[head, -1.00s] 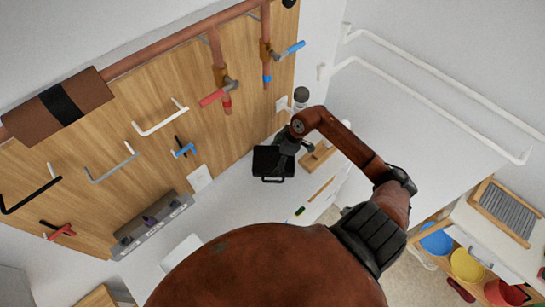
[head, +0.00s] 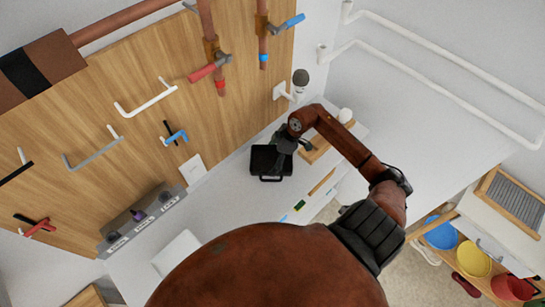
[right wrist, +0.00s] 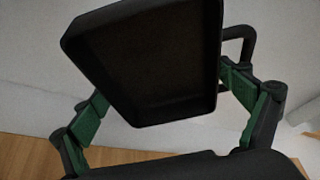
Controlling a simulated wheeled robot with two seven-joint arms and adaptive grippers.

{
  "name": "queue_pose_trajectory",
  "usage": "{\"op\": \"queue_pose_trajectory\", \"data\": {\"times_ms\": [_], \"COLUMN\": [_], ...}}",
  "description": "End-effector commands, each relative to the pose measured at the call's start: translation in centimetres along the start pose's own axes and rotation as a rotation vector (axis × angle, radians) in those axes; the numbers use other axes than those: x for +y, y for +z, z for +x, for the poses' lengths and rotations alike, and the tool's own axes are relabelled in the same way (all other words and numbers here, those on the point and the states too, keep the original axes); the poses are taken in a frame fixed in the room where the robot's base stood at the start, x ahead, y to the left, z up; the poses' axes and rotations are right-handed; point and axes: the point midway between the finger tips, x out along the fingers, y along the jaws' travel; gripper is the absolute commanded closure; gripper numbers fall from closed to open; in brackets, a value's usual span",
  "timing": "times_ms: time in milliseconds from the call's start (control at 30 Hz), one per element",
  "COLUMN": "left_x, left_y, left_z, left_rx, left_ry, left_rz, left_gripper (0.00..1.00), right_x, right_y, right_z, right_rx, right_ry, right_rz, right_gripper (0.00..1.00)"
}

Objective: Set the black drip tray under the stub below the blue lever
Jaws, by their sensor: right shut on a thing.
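The black drip tray (head: 264,158) is held above the pale counter, below the board's right edge in the head view. In the right wrist view the tray (right wrist: 150,55) fills the upper middle, tilted in the picture, with a looped handle at right. My right gripper (head: 284,146) is shut on the tray; its green pads are on either side of it. The blue lever (head: 291,22) sits on the right copper pipe. The stub (head: 263,58) below it has a blue band. The tray is well apart from the stub in the picture. My left gripper is out of view.
A red lever (head: 204,71) is on the neighbouring pipe. A white fitting with a dark top (head: 300,80) stands near the corner. A wooden block (head: 318,148) lies beside my gripper. A grey switch strip (head: 140,220) is at lower left.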

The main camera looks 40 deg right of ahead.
Motion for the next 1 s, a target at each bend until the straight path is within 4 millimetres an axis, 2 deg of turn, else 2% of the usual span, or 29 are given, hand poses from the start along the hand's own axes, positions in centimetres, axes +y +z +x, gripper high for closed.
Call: {"op": "queue_pose_trajectory", "data": {"times_ms": [367, 967, 1000], "left_x": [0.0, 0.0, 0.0], "left_y": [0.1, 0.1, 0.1], "left_z": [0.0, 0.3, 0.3], "left_rx": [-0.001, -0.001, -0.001], "left_ry": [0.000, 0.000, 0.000], "left_rz": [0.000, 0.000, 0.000], "left_gripper": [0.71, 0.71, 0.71], "right_x": [0.0, 0.0, 0.0], "right_y": [0.0, 0.4, 0.5], "right_z": [0.0, 1.0, 1.0], "right_rx": [0.000, 0.000, 0.000], "right_ry": [0.001, 0.000, 0.000], "right_rz": [0.000, 0.001, 0.000], "right_gripper": [0.33, 0.33, 0.06]}}
